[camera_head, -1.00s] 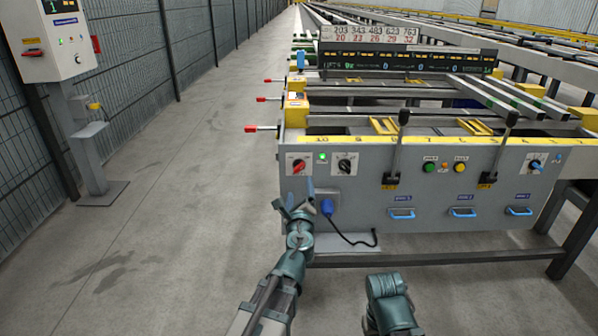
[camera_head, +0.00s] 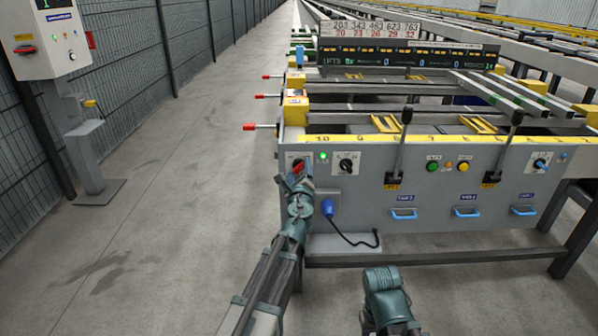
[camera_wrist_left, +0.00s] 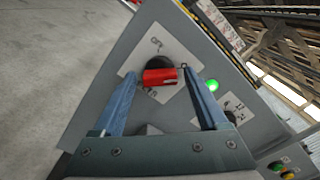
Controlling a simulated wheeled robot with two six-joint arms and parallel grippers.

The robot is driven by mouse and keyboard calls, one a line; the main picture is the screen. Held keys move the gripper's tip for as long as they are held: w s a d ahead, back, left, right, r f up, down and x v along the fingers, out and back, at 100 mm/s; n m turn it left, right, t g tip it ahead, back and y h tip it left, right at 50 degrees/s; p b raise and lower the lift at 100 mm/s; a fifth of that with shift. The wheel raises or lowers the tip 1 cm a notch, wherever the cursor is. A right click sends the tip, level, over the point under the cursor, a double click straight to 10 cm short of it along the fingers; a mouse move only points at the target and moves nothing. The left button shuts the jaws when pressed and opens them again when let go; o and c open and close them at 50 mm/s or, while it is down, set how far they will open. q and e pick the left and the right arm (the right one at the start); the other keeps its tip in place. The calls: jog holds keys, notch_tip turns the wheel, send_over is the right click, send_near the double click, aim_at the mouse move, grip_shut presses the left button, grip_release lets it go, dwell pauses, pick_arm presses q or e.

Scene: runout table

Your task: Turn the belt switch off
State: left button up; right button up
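The belt switch is a red handle on a black round knob over a white plate, at the left end of the grey panel. In the head view the switch (camera_head: 298,164) is partly hidden by my left gripper (camera_head: 295,181). In the left wrist view the red handle (camera_wrist_left: 160,77) lies between the tips of my left gripper's two blue fingers (camera_wrist_left: 161,73). The fingers are apart, with gaps on both sides of the handle. A green lamp (camera_head: 323,156) beside the switch is lit. My right arm shows at the bottom, but its fingers do not.
A black rotary knob (camera_head: 346,164) sits right of the switch, and a blue plug (camera_head: 328,207) with a black cable is below. Red-tipped levers (camera_head: 250,126) stick out left of the table. Open floor lies to the left, before a mesh fence (camera_head: 125,70).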

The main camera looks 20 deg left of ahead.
pick_arm(q)
grip_shut()
jog(key=n, duration=0.4)
jog(key=shift+n, duration=0.4)
jog(key=n, duration=0.4)
jog(key=shift+n, duration=0.3)
jog(key=n, duration=0.4)
jog(key=shift+n, duration=2.3)
jog(key=shift+s, duration=0.1)
